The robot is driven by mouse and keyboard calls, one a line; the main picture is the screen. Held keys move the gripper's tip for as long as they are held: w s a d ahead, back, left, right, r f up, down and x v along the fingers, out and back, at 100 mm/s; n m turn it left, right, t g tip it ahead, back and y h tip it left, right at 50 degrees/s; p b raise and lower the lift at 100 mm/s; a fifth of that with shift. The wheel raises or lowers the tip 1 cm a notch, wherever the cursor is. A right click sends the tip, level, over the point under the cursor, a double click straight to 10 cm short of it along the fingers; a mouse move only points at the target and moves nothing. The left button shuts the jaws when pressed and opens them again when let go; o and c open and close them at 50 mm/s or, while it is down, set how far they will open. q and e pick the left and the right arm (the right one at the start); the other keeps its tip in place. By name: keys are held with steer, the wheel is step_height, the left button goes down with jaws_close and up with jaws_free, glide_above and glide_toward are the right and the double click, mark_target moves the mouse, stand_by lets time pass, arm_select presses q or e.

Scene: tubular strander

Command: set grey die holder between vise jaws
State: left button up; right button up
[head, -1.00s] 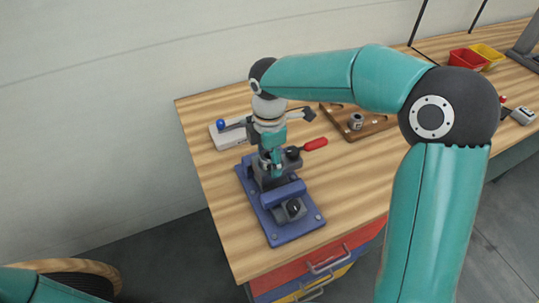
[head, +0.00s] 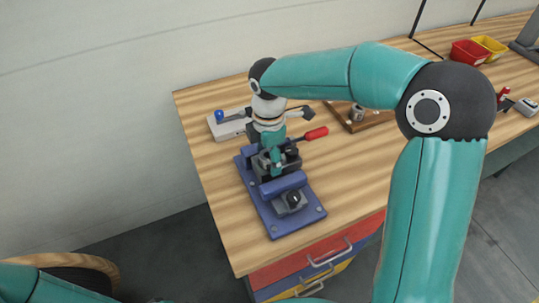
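The blue vise (head: 262,208) stands near the left end of the wooden bench. A dark grey block (head: 291,164), which looks like the die holder, sits between the vise's rear jaw (head: 249,153) and front jaw (head: 283,187). My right gripper (head: 276,170) points down at this block from above and partly covers it. Its fingers are low among the jaws. They are too small and overlapped to tell whether they are open or gripping. Whether the block rests on the vise bed is hidden. My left gripper is not in view.
A red handle (head: 316,133) sticks out right of the vise. Behind it lies a pale box with a blue knob (head: 219,115). A wooden tray (head: 376,121) holds a small grey cylinder (head: 357,112). Red (head: 468,53) and yellow (head: 490,46) bins stand far right. The front bench top is clear.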

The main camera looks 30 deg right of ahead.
steer(key=o, duration=0.3)
steer(key=shift+o, duration=0.2)
steer(key=shift+s+f, duration=0.1)
steer(key=shift+f, duration=0.05)
step_height(320, 180, up, 12)
stand_by(0.3)
